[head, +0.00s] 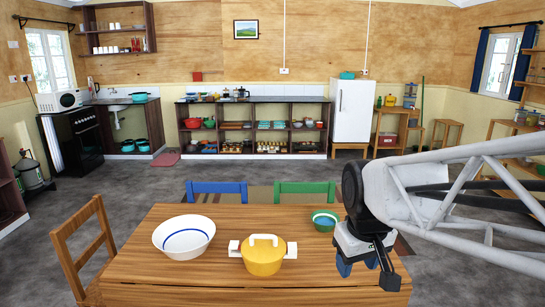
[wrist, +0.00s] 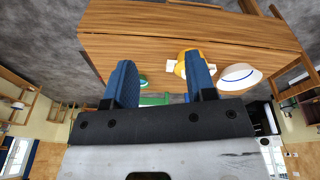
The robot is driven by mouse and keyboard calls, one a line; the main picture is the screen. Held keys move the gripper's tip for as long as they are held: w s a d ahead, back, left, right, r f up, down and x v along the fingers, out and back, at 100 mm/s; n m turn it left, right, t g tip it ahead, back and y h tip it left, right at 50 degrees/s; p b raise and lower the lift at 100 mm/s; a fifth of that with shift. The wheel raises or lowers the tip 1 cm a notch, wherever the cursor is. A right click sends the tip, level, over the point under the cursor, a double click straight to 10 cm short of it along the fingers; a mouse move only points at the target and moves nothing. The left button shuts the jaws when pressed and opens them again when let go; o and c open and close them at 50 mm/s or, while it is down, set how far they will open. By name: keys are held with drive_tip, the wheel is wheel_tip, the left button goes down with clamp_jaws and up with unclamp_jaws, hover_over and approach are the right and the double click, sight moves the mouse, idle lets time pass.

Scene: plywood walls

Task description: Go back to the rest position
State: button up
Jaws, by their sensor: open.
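My gripper (head: 366,267) is held above the right front part of the wooden table (head: 170,262), to the right of the yellow pot. Its two blue fingers are apart with nothing between them; they also show in the wrist view (wrist: 160,85). A yellow pot (head: 263,262) with white handles and a yellow and white lid stands on the table's middle. A white bowl (head: 184,240) with a blue rim line is left of it. A small green and teal bowl (head: 325,221) is at the back right, beside my arm.
A blue chair (head: 217,189) and a green chair (head: 305,190) stand behind the table, and a wooden chair (head: 82,243) at its left. Shelves (head: 255,128), a white fridge (head: 352,112) and a stove (head: 73,138) line the far walls. The floor between is mostly clear.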

drive_tip(key=s+d+f+m, duration=0.2)
drive_tip(key=s+m, duration=0.1)
drive_tip(key=s, duration=0.8)
drive_tip(key=shift+s+d+f, duration=0.15)
drive_tip(key=shift+s+f, duration=0.05)
drive_tip(key=shift+f, duration=0.15)
